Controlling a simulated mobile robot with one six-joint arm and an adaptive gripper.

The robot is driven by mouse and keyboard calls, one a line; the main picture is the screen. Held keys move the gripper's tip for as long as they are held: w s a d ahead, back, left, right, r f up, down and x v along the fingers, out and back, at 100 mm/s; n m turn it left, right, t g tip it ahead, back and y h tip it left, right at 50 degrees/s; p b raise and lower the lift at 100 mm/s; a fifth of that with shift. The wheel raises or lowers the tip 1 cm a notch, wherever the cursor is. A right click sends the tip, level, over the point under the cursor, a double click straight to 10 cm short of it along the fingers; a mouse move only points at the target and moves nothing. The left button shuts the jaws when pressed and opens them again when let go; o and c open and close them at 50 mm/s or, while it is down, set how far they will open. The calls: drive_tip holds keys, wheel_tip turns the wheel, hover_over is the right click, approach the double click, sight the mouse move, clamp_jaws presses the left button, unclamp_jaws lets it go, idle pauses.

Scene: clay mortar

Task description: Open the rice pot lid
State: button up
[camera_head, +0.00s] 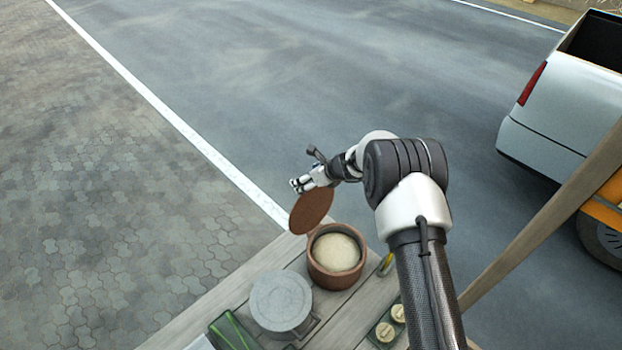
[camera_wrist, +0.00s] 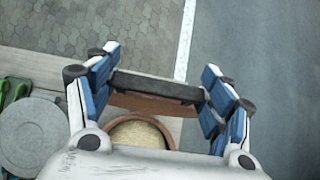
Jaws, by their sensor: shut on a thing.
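The rice pot (camera_head: 318,277) is a round brown clay pot standing uncovered on the wooden table, with pale rice (camera_head: 336,251) inside. Its brown round lid (camera_head: 311,212) is off the pot, tilted steeply and held in the air at the pot's upper left. My gripper (camera_head: 302,184) is shut on the lid's handle. In the wrist view the dark handle (camera_wrist: 158,87) lies between the finger pads, with a strip of the lid (camera_wrist: 150,106) below it. The pot's rim and rice (camera_wrist: 140,134) show partly behind the gripper body.
A grey round-lidded pot (camera_head: 281,302) stands left of the rice pot. A green item (camera_head: 232,332) lies at the front left, and a tray with pale round pieces (camera_head: 398,313) is at the right. A wooden post (camera_head: 545,220) slants up at the right. Pavement and road lie beyond the table (camera_head: 205,318).

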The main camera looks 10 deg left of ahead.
drive_tip(key=shift+r, duration=0.1)
drive_tip(key=o, duration=1.5)
drive_tip(key=shift+o, duration=0.2)
drive_tip(key=v, duration=1.1)
drive_tip(key=shift+s+d+r, duration=0.2)
drive_tip(key=shift+s+d, duration=0.05)
drive_tip(key=shift+d, duration=0.1)
